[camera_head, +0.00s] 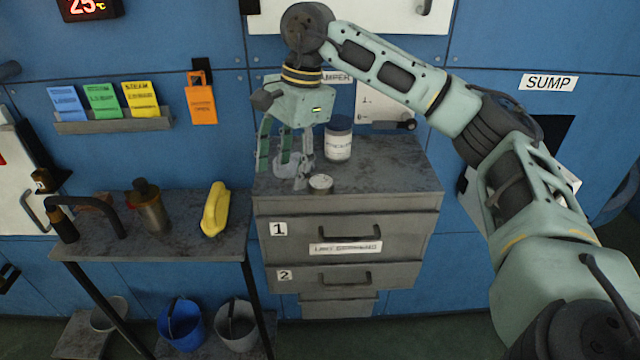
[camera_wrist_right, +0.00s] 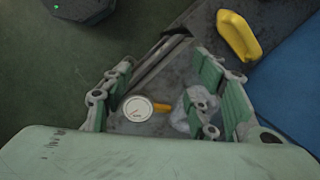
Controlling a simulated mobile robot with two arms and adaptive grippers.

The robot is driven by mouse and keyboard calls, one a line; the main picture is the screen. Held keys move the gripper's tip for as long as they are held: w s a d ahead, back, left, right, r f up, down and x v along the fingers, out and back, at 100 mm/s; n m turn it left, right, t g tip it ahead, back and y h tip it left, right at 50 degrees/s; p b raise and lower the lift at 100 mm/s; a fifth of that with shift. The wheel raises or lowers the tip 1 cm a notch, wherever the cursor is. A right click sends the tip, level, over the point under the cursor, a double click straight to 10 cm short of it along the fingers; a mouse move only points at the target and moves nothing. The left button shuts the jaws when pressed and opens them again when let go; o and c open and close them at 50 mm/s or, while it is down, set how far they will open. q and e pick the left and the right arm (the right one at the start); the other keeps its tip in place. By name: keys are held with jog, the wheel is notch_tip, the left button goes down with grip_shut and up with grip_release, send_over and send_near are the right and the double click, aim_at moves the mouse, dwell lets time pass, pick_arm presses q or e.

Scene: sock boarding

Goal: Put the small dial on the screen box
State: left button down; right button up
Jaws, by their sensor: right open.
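The small dial (camera_head: 320,183), round with a pale face, lies on top of the grey drawer cabinet, near its front edge. In the right wrist view the dial (camera_wrist_right: 138,108) appears face up between my fingers, with a small orange piece beside it. My right gripper (camera_head: 284,168) points down over the cabinet top, just left of the dial in the head view. It is open and holds nothing; its fingers (camera_wrist_right: 152,108) spread to both sides. A dark box with a red lit readout (camera_head: 90,9), perhaps the screen box, is on the wall at top left. My left gripper is out of view.
The drawer cabinet (camera_head: 400,178) also holds a white jar with a dark lid (camera_head: 338,142) and a crumpled pale lump (camera_wrist_right: 194,108) close by my fingers. A side table (camera_head: 180,232) at left bears a yellow handled object (camera_head: 215,210) and a dark flask (camera_head: 149,208).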

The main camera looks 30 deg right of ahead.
aim_at(323, 183)
jog(key=d+r, duration=0.1)
jog(key=d, duration=0.1)
jog(key=s+d+r+h, duration=0.1)
jog(key=d, duration=0.2)
jog(key=d+r+h, duration=0.1)
jog(key=d, duration=0.1)
jog(key=shift+s+d+m, duration=0.3)
jog(key=shift+s, duration=0.05)
jog(key=f, duration=0.2)
jog(key=f+p, duration=0.1)
jog(key=f, duration=0.3)
jog(key=shift+s+a+f+p, duration=0.1)
jog(key=shift+a+f+p, duration=0.05)
jog(key=shift+a+p, duration=0.25)
jog(key=shift+f, duration=0.6)
jog(key=shift+c, duration=0.6)
jog(key=c, duration=1.2)
jog(key=shift+c, duration=0.2)
